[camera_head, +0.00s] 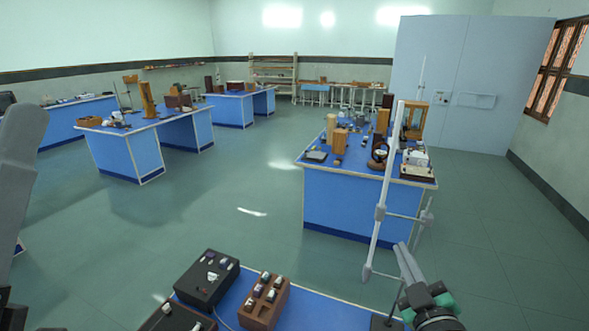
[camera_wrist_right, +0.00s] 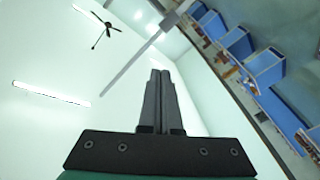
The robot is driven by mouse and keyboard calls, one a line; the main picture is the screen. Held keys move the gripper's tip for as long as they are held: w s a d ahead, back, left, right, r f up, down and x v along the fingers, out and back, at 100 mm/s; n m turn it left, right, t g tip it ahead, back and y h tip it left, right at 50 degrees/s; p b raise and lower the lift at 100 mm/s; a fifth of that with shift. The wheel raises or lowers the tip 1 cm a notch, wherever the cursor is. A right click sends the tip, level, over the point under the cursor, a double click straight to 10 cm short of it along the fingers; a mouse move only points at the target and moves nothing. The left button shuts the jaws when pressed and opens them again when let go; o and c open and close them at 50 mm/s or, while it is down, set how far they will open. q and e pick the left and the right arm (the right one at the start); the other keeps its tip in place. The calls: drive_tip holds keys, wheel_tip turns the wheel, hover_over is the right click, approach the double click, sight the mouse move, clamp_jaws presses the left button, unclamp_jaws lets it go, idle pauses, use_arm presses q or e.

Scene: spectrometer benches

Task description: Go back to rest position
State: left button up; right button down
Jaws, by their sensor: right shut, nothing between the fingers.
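My right gripper (camera_head: 405,262) is at the lower right of the head view, pointing up, beside a pale upright rod stand. Its fingers are shut and empty. The right wrist view also shows the right gripper (camera_wrist_right: 160,76) with its two fingers together, against the pale wall and ceiling. A grey part of my own arm shows at the left edge of the head view. My left gripper's fingers do not show.
The rod stand (camera_head: 383,212) with crossbars rises close to my right gripper. A near blue bench carries a black box (camera_head: 206,279) and a brown block with weights (camera_head: 264,300). A crowded blue bench (camera_head: 345,205) stands beyond. Floor in the middle is clear.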

drive_tip(key=s+a+r+m+t+y, duration=0.1)
drive_tip(key=s+r+t, duration=0.1)
drive_tip(key=r, duration=0.6)
drive_tip(key=s+a+r+t, duration=0.2)
drive_tip(key=s+r, duration=0.1)
drive_tip(key=r, duration=0.4)
drive_tip(key=s+r+m+t+y, duration=0.1)
drive_tip(key=s+r+m+t, duration=0.4)
drive_tip(key=s+r, duration=1.1)
wheel_tip(320, 180, up, 16)
drive_tip(key=m+p, duration=0.1)
drive_tip(key=p, duration=1.6)
drive_tip(key=shift+w+a+r, duration=0.25)
drive_tip(key=shift+w+a, duration=0.1)
